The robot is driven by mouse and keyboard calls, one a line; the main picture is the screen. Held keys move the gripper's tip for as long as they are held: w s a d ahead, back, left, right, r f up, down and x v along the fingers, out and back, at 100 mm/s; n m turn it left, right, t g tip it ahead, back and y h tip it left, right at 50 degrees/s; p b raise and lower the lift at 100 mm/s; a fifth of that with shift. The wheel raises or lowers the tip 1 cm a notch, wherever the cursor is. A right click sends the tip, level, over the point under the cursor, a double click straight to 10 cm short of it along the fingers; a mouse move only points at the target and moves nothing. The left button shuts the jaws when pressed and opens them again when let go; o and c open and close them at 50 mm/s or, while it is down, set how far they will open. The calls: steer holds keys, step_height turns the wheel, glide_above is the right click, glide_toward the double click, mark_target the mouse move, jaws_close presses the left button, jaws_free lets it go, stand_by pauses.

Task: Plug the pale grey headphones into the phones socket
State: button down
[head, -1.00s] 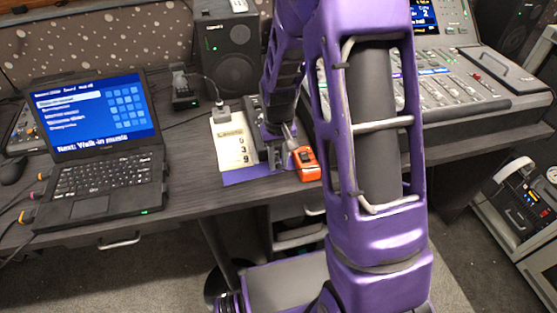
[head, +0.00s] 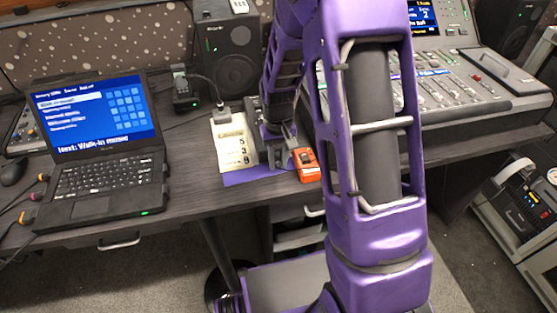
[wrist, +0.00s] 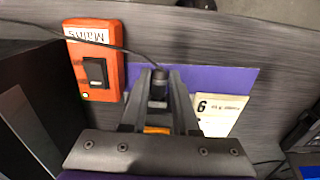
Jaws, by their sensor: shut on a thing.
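In the wrist view, my gripper (wrist: 158,82) is closed around a small dark cylindrical piece (wrist: 158,86), which looks like a plug. A thin dark cable runs from near it toward the upper left. A bit of orange shows lower between the fingers; I cannot tell what it belongs to. In the head view, my gripper (head: 289,152) is low over the desk, between a small dark fader unit and an orange box. I cannot make out the headphones' earcups or the phones socket in either view; my arm hides part of the desk.
The orange "Mains" switch box (head: 306,164) is close beside my gripper; it also shows in the wrist view (wrist: 96,60). The dark fader unit (head: 256,138) and a cream numbered card (head: 231,140) lie by a purple mat (head: 245,177). A laptop (head: 95,150) stands left, a mixing desk (head: 440,100) right.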

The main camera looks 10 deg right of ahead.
steer(key=shift+w, duration=0.35)
stand_by(1.0)
steer(key=c, duration=0.6)
jaws_free()
steer(key=shift+s, duration=0.1)
